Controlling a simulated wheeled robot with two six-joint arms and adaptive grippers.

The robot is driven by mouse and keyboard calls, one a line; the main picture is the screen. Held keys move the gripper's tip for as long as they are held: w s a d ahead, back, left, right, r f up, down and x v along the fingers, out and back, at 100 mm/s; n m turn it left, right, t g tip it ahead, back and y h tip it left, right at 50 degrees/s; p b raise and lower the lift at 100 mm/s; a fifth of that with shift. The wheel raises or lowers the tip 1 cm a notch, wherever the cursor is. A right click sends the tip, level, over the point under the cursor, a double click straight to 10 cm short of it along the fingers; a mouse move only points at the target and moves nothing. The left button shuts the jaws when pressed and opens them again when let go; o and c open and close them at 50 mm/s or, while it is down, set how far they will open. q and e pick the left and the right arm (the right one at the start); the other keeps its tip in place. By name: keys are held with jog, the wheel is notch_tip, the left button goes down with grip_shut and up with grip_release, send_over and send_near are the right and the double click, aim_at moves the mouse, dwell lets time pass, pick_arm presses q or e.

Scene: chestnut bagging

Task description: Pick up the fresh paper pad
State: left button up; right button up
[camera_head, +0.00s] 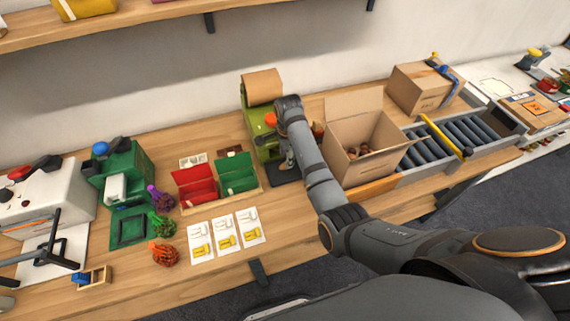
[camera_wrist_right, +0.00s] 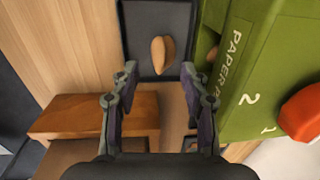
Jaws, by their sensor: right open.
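A small tan, folded-looking piece (camera_wrist_right: 162,56), which appears to be the paper pad, lies on a dark tray (camera_wrist_right: 143,18) beside the green paper machine (camera_wrist_right: 255,75). My right gripper (camera_wrist_right: 162,80) is open, its fingers pointing at the tray with the tan piece between and just beyond the tips. It is empty. In the head view the right gripper (camera_head: 287,158) hangs down at the front of the green machine (camera_head: 259,125), over the dark tray (camera_head: 283,177); the tan piece is too small to make out there. My left gripper is out of view.
An open carton (camera_head: 352,165) with chestnuts stands right of my arm, next to a roller conveyor (camera_head: 425,150). Red and green bins (camera_head: 198,185) and printed cards (camera_head: 227,238) lie to the left. An orange knob (camera_wrist_right: 302,112) sticks out from the machine.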

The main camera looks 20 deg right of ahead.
jog(key=shift+w+d+f, duration=0.2)
jog(key=shift+f, duration=0.25)
jog(key=shift+w+d+f, duration=0.15)
jog(key=shift+w+f, duration=0.05)
jog(key=shift+f, duration=0.25)
jog(key=f, duration=0.1)
jog(key=f+p, duration=0.1)
jog(key=shift+d+f, duration=0.2)
jog(key=shift+f, duration=0.15)
jog(key=shift+w+f, duration=0.2)
jog(key=shift+f, duration=0.45)
jog(key=c, duration=0.5)
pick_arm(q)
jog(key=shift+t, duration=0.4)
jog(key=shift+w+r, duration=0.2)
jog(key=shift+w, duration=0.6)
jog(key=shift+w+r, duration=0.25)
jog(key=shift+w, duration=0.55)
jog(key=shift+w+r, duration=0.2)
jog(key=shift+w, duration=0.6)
pick_arm(e)
jog(key=shift+c, duration=0.2)
